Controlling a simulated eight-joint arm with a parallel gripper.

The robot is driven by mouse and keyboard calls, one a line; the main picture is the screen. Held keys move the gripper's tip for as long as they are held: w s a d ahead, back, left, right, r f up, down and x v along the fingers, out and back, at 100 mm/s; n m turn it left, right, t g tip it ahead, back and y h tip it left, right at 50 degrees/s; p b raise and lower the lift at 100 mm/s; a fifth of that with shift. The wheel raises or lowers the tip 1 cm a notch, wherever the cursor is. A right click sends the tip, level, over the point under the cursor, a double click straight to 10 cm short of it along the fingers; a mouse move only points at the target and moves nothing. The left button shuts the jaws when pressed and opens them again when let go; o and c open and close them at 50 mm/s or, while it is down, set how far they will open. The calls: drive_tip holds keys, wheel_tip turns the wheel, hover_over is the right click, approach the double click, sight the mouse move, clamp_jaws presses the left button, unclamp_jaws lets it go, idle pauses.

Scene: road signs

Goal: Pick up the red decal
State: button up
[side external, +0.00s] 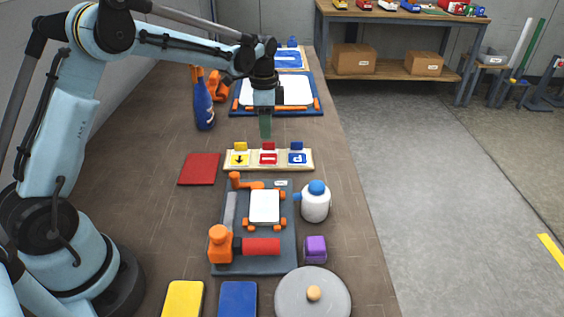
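The red decal (268,158), with a white bar on it, lies on a pale wooden tray (309,165) between a yellow decal with a black arrow (240,159) and a blue decal with a white P (297,158). A small red tab (268,145) stands just behind it. My gripper (265,133) points down above and slightly behind the tray, near the red decal's column. It is apart from the decal. Its greenish fingers overlap in this view, so the gap between them does not show. I see nothing held in it.
A red square plate (199,169) lies left of the tray. In front are a dark mat with orange clamps and a roller (261,246), a white bottle (315,203) and a purple block (315,249). A blue spray bottle (203,108) and a blue board (240,107) stand behind.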

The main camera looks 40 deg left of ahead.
sight(268, 153)
drive_tip(key=shift+s+d+f, duration=0.1)
drive_tip(key=shift+f, duration=1.05)
drive_tip(key=shift+d+f, duration=0.1)
drive_tip(key=shift+f, duration=1.05)
clamp_jaws()
